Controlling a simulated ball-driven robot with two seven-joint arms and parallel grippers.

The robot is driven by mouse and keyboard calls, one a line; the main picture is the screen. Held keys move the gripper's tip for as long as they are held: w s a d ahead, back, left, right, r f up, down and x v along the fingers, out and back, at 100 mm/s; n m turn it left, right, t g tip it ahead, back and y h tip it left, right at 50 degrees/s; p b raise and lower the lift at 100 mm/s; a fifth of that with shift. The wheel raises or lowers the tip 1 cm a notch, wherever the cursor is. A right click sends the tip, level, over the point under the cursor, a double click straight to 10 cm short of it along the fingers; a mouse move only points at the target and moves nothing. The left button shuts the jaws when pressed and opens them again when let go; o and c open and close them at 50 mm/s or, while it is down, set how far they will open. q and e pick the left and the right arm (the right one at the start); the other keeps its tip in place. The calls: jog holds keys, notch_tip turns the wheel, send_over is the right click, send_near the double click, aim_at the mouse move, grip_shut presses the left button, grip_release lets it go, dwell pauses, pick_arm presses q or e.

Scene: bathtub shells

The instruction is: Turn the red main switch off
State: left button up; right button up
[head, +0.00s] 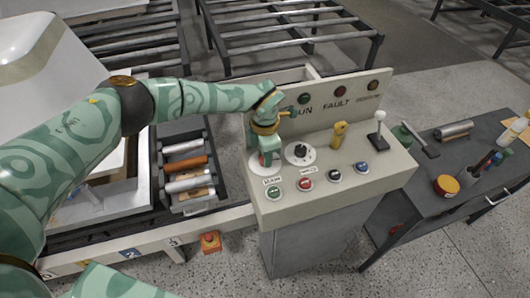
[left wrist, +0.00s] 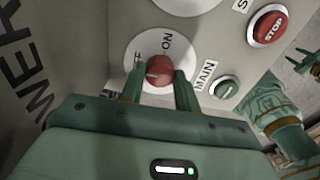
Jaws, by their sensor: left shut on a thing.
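The red main switch (left wrist: 159,70) is a round knob on a white dial plate (left wrist: 133,47) marked ON, with an OFF mark partly hidden, beside a MAIN label (left wrist: 206,75). My left gripper (left wrist: 160,82) is shut on the knob, one finger on each side. I cannot tell which mark the knob points to. In the head view the left gripper (head: 265,148) reaches down over the same switch, at the left end of the sloped panel (head: 355,185), and hides most of the knob. What looks like my right gripper (left wrist: 308,65) shows small at the right edge of the left wrist view; its jaws are unclear.
Right of the switch are a black rotary knob (head: 301,150), a yellow handle (head: 338,134) and a white-tipped lever (head: 379,125). Several push buttons line the front, including a red stop button (left wrist: 267,27). A roller conveyor (head: 188,165) is left; a grey cart (head: 470,190) stands right.

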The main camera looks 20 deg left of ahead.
pick_arm(q)
jog(key=shift+w+r, duration=0.1)
jog(key=o, duration=1)
notch_tip(320, 180, up, 16)
jog(key=shift+r+p, duration=0.1)
jog(key=shift+p, duration=0.6)
